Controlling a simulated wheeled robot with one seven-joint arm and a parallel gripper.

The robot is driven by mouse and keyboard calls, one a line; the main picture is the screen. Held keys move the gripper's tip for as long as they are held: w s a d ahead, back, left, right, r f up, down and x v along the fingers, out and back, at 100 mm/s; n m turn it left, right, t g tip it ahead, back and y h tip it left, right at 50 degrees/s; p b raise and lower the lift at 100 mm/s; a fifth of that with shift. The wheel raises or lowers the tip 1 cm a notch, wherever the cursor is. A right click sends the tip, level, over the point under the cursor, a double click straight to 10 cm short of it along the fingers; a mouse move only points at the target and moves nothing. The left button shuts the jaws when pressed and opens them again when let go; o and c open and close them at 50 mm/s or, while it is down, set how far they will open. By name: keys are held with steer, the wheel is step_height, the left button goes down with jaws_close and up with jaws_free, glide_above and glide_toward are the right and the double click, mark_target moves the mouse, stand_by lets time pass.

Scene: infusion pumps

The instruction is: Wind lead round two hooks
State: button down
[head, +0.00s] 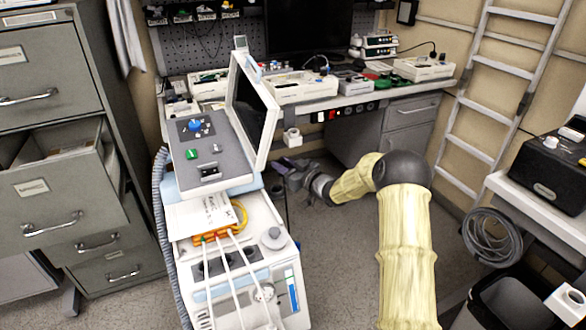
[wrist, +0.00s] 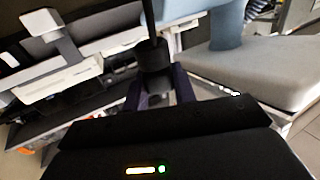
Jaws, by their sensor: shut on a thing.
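My gripper (head: 284,172) is behind the right side of the machine on the cart, at the end of my cream-sleeved arm. In the wrist view my gripper (wrist: 157,95) is shut on a black plug-like end of a lead (wrist: 152,62). The lead runs upward from the fingers as a dark line. A pale block on a short stem (wrist: 42,22) sticks out at the upper left of the wrist view; it may be a hook. I cannot make out two hooks with certainty. The lead's far end and any wrap are hidden.
The machine's tilted screen (head: 255,105) and white cart body (head: 270,240) stand close left of my gripper. A workbench (head: 330,98) with instruments is behind. Filing cabinets (head: 50,130) stand left. Floor between cart and arm (head: 335,260) is clear. A cable coil (head: 492,238) hangs right.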

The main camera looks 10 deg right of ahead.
steer(key=shift+w+a, duration=0.3)
steer(key=shift+a, duration=0.3)
steer(key=shift+w+a, duration=0.3)
steer(key=shift+a, duration=0.25)
